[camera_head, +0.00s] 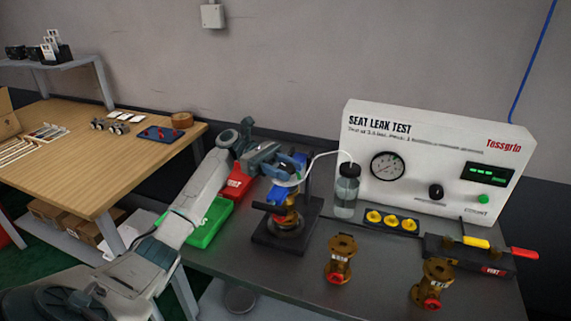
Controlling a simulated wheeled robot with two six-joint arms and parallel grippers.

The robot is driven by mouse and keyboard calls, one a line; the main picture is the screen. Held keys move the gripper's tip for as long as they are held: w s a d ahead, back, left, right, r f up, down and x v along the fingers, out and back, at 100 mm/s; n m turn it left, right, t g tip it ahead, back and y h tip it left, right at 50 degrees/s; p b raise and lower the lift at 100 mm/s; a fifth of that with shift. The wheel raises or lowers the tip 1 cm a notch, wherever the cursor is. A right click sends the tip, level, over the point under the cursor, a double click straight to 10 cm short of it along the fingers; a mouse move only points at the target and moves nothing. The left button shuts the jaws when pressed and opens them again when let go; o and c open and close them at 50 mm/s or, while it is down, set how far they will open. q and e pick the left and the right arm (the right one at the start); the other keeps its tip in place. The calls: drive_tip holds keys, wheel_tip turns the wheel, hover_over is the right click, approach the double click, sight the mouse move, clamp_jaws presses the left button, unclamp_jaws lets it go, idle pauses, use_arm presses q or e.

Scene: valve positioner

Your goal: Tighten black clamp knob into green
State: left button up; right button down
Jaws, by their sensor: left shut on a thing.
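My left gripper (289,172) reaches in from the left to the top of a dark clamp stand (268,237) on the grey bench. Its jaws are shut on the black clamp knob at the top of the stand; the knob itself is mostly hidden by the jaws. Below the jaws is a blue part (278,195), with a brass valve body (291,217) upright in the stand. I cannot make out any green mark at the knob. My right gripper is out of view.
A white seat leak test panel (415,150) stands behind, with a bottle (346,190) and a thin tube. Two brass valves (341,258) (432,284) stand at the front right. A green tray (211,224) and red tray (236,182) lie left of the stand.

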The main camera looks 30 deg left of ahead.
use_arm(q)
drive_tip(key=shift+f+m+g, duration=0.15)
drive_tip(key=shift+m+g, duration=0.55)
drive_tip(key=shift+g, duration=0.4)
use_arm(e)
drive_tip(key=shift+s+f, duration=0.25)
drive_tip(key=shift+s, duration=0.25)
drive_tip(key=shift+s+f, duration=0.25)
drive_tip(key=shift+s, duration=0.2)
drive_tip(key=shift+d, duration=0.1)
use_arm(q)
drive_tip(key=o, duration=1)
drive_tip(key=shift+d, duration=0.1)
drive_tip(key=shift+c, duration=0.2)
drive_tip(key=shift+p, duration=0.35)
